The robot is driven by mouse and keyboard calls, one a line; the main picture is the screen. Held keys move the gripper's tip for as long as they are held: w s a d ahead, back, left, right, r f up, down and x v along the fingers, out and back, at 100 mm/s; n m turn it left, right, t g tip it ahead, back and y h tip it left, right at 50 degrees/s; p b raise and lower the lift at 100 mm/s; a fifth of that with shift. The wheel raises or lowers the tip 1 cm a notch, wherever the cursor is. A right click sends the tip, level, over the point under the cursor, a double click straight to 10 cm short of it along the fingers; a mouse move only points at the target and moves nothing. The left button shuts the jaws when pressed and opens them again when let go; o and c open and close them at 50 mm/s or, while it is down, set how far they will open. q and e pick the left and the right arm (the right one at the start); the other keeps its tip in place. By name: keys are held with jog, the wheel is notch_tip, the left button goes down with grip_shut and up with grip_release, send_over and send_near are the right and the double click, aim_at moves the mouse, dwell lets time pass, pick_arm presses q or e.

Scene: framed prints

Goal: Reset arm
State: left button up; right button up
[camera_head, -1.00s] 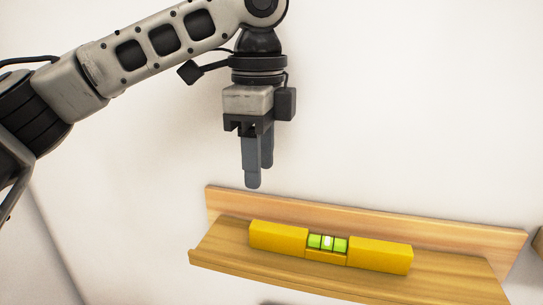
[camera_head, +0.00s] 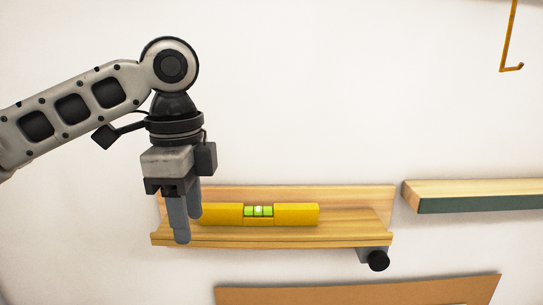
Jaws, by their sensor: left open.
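My left gripper (camera_head: 187,228) hangs fingers-down from the left arm, open and empty, in front of the left end of a wooden ledge (camera_head: 340,229). A yellow spirit level (camera_head: 297,213) with a green vial lies along that ledge. The fingers overlap the level's left end in the picture; I cannot tell whether they touch it, but they do not hold it. My right gripper is not in view.
A second wooden shelf with a dark green front edge (camera_head: 480,204) is on the wall at the right. A brown panel (camera_head: 360,291) lies at the bottom.

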pick_arm(q)
jog(key=s+d+f+n+t+h, duration=0.1)
jog(key=s+d+f+n+h, duration=0.3)
jog(key=f, duration=0.7)
jog(key=s+d+f+t+h, duration=0.15)
jog(key=d+f, duration=0.35)
jog(key=f, duration=0.6)
jog(key=s+a+f+n+t+y, duration=0.1)
jog(key=s+a+f+n+y, duration=0.2)
jog(key=s+a+f+n, duration=0.5)
jog(key=s+a+f+n+y, duration=0.2)
jog(key=s+a+f+n, duration=0.15)
jog(key=s+a, duration=0.4)
jog(key=w+d+f+t+h, duration=0.2)
jog(key=w+f+t, duration=0.4)
jog(key=f, duration=0.3)
jog(key=shift+w+d+f, duration=0.2)
jog(key=shift+d+f, duration=0.05)
